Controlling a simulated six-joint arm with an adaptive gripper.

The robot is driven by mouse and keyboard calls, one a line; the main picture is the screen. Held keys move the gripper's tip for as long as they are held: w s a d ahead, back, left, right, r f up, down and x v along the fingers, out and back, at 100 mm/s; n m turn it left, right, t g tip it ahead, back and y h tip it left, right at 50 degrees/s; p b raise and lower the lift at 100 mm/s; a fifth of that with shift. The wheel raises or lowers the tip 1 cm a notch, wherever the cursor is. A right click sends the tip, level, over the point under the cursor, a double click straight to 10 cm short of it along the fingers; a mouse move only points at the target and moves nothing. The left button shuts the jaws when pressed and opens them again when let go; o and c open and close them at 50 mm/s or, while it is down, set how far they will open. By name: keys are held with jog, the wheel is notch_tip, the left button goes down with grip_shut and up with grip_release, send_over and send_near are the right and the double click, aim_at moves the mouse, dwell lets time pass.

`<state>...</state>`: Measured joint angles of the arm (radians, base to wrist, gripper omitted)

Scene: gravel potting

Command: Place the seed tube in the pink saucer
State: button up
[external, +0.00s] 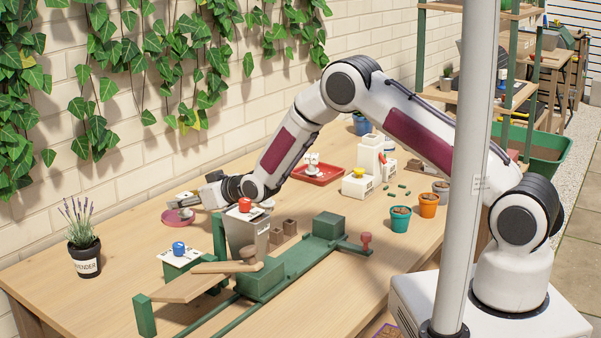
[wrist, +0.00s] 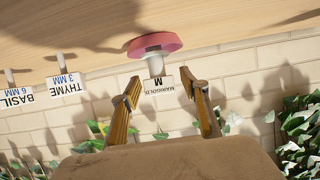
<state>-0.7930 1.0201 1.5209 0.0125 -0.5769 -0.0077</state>
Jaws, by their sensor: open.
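The pink saucer (external: 172,217) lies on the table near the wall, at the left in the external view. In the wrist view, which is upside down, the saucer (wrist: 150,42) is at the top centre. A short pale grey cylinder (wrist: 156,66), which looks like the seed tube, stands upright from the saucer. Its far end is beside a white "MARIGOLD" label (wrist: 160,83). My gripper (external: 188,207) is at the saucer in the external view and hides part of it. In the wrist view my gripper (wrist: 164,96) is open, its two fingers apart with the cylinder just beyond them.
"THYME" (wrist: 65,87) and "BASIL" (wrist: 17,97) labels stand near the wall. A lavender pot (external: 85,257) is at the left. A green wooden frame (external: 262,280) with a grey hopper (external: 246,232) stands in front of my gripper. A red tray (external: 318,177) is farther right.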

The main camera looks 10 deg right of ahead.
jog(key=shift+s+d, duration=0.1)
jog(key=v, duration=1.1)
jog(key=shift+s+d, duration=0.3)
dwell(0.3)
jog(key=shift+r, duration=0.15)
dwell(0.6)
jog(key=w+d+r+m+h, duration=0.1)
jog(key=w+d+r+h, duration=0.1)
jog(key=d+r, duration=0.45)
jog(key=w+d+r+m+h, duration=0.1)
jog(key=d+r, duration=0.3)
jog(key=d, duration=0.5)
jog(key=s+d+r+m+h, duration=0.1)
jog(key=s+d+r, duration=0.15)
jog(key=d, duration=0.45)
jog(key=s+d+r+m+h, duration=0.1)
jog(key=s+d+r+h, duration=0.1)
jog(key=d+r, duration=0.35)
jog(key=s+d+m+g+h, duration=0.3)
jog(key=s+d+m, duration=0.2)
jog(key=s+d, duration=1.7)
jog(key=shift+s+d+r+g, duration=0.3)
jog(key=shift+s+r+g, duration=0.15)
jog(key=shift+s, duration=1.65)
